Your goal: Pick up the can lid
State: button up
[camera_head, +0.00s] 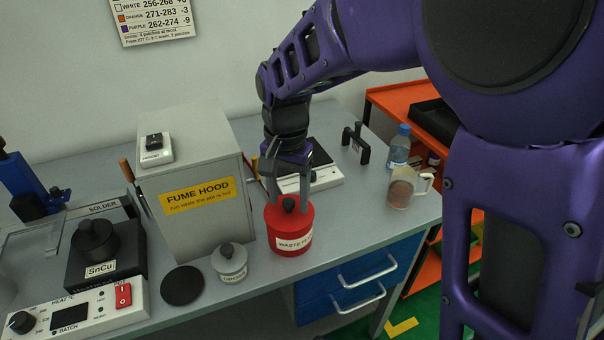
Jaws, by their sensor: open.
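The can is red with a white label reading "WASTE" (291,242); it stands on the bench right of the fume hood. Its red lid (277,212) is on top and carries a round black knob (289,204). My gripper (288,199) points down over the lid. Its fingers are apart, one on each side of the knob in the picture, with the tips close to the lid. I cannot tell whether a finger touches the knob or the lid.
The fume hood (205,225) stands close on the left. A small white jar (230,262) and a dark disc (183,285) lie front left. Behind my gripper is a white device (322,178). A mug (401,193) and bottle (399,147) stand right. The bench's front edge is near.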

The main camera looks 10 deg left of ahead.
grip_shut()
dwell(0.3)
jog(key=shift+r, duration=0.1)
